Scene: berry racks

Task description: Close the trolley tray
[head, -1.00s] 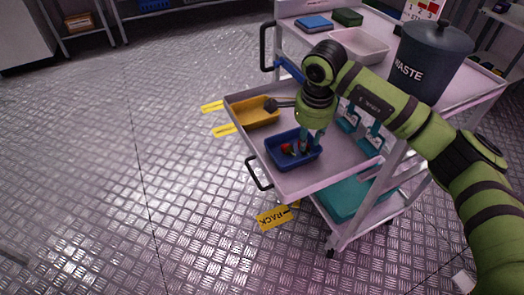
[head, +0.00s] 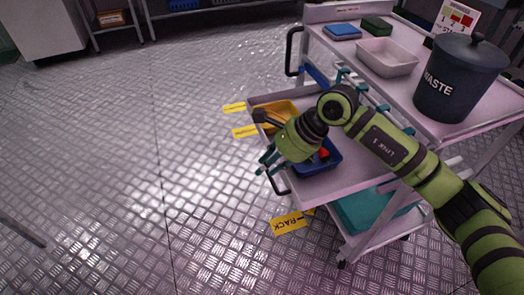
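The trolley's middle tray (head: 330,184) is pulled out to the left, past the edge of the top shelf. It carries a yellow bin (head: 288,107) and a blue bin (head: 318,166) with small red things in it. A dark handle (head: 276,184) is on its outer left edge, partly hidden by my gripper. My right gripper (head: 264,162) is over that edge, close to the handle. Its teal fingers look apart with nothing between them; I cannot tell if they touch the handle. My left gripper is not in view.
The top shelf holds a waste bin (head: 455,82), a white tray (head: 388,64) and small boxes. A teal bin (head: 365,212) sits on the lower shelf.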

